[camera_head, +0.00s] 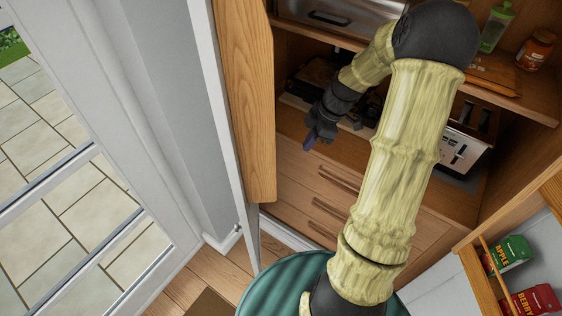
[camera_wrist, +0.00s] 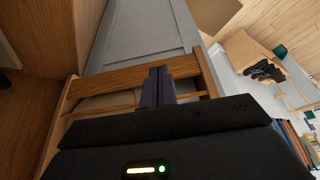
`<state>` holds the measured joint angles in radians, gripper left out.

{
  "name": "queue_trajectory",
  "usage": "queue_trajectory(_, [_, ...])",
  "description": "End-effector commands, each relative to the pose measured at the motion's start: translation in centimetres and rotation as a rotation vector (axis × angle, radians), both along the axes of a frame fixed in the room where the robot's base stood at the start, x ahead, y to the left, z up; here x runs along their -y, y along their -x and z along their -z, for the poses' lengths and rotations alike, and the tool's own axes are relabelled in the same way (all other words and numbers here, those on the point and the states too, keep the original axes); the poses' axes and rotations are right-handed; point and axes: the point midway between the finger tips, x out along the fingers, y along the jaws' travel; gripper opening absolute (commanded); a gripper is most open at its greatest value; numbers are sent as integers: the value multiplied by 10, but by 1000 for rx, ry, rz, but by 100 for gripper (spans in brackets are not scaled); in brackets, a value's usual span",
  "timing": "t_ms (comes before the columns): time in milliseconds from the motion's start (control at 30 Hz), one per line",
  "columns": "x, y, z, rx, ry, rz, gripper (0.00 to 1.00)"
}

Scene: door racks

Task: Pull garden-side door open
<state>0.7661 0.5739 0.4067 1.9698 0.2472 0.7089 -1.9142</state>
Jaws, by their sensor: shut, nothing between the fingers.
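The garden-side door (camera_head: 219,110) stands swung out from the left of the cabinet, seen nearly edge-on, with a wooden rack (camera_head: 248,95) on its inner side. In the wrist view, the grey door panel (camera_wrist: 140,35) and a wooden rack with a rail (camera_wrist: 125,75) lie beyond the fingers. My gripper (camera_head: 309,143) is in front of the cabinet opening, to the right of this door, its purple fingers shut and empty. In the wrist view the shut fingers (camera_wrist: 157,86) overlap the rack; I cannot tell whether they touch it.
A toaster (camera_head: 458,152) and drawers (camera_head: 335,185) are inside the cabinet. A second rack with an apple box (camera_head: 508,254) and a berry box (camera_head: 530,300) is at lower right. A glazed door (camera_head: 75,215) stands at left, and a green ribbed round top (camera_head: 285,285) below.

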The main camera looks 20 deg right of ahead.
Motion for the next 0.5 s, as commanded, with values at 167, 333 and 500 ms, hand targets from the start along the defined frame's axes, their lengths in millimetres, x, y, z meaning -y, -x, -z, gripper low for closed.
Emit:
queue_trajectory(167, [-5,-1,10,-3,-3,-2,0])
queue_trajectory(333, [-16,-3,31,-6,-4,-6,0])
queue_trajectory(500, [-26,-6,55,-5,-3,-7,0])
